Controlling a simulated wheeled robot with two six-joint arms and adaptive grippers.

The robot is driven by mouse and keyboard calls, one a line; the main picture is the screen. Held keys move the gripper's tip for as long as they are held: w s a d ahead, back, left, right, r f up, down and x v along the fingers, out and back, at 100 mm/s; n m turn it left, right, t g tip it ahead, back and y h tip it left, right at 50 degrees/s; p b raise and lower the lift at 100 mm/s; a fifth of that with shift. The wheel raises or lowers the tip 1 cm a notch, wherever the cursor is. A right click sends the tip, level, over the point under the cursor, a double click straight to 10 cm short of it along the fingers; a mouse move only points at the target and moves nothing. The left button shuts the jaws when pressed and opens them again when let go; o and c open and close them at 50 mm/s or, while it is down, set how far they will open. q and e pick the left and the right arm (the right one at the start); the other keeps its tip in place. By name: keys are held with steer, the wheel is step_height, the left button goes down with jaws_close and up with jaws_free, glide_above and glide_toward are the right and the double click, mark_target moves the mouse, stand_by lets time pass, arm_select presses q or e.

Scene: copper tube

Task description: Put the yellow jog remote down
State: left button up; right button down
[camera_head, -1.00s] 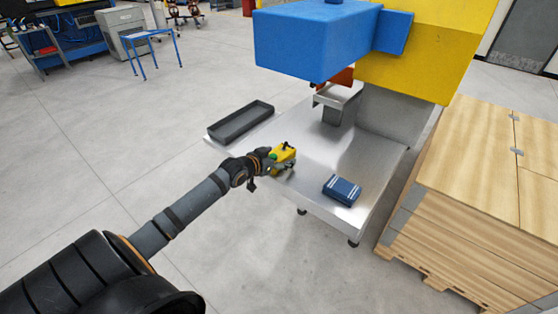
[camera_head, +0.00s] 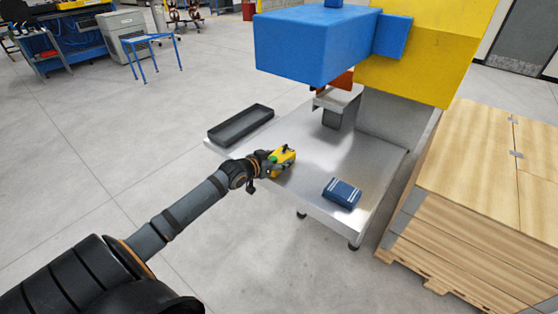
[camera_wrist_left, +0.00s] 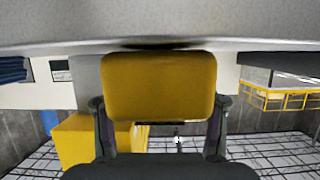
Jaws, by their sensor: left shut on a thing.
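The yellow jog remote (camera_head: 286,154), with green and black details, is held by my left gripper (camera_head: 278,163) over the left front part of the metal table (camera_head: 318,160). In the left wrist view the yellow remote (camera_wrist_left: 158,85) sits between the two dark fingers of my left gripper (camera_wrist_left: 158,108), which are shut on its sides. A grey surface spans the top of that view, with a dark shadow at the remote's edge. The remote is at or very near this surface; I cannot tell whether it touches. My right gripper is not in view.
A blue box-shaped item (camera_head: 342,193) with white stripes lies near the table's front right. A dark shallow tray (camera_head: 240,126) lies at the left end. A blue and yellow machine (camera_head: 318,47) overhangs the back. A wooden stack (camera_head: 480,170) stands at right.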

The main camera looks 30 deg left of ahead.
mark_target(283, 150)
arm_select(q)
step_height(283, 150, up, 3)
steer(key=shift+s+r, duration=0.1)
steer(key=shift+r, duration=0.05)
steer(key=s+r+p, duration=0.1)
steer(key=r, duration=0.1)
steer(key=s+r+p, duration=0.1)
steer(key=r+p, duration=0.1)
steer(key=s+d+r+p, duration=0.1)
steer(key=s+r+p, duration=0.1)
steer(key=shift+s, duration=0.1)
steer(key=s+d+r+p, duration=0.2)
steer(key=s+r+p, duration=0.1)
steer(key=s+p, duration=0.6)
steer(key=p, duration=0.2)
steer(key=shift+r+p, duration=0.15)
steer(key=shift+p, duration=0.15)
steer(key=shift+d, duration=0.1)
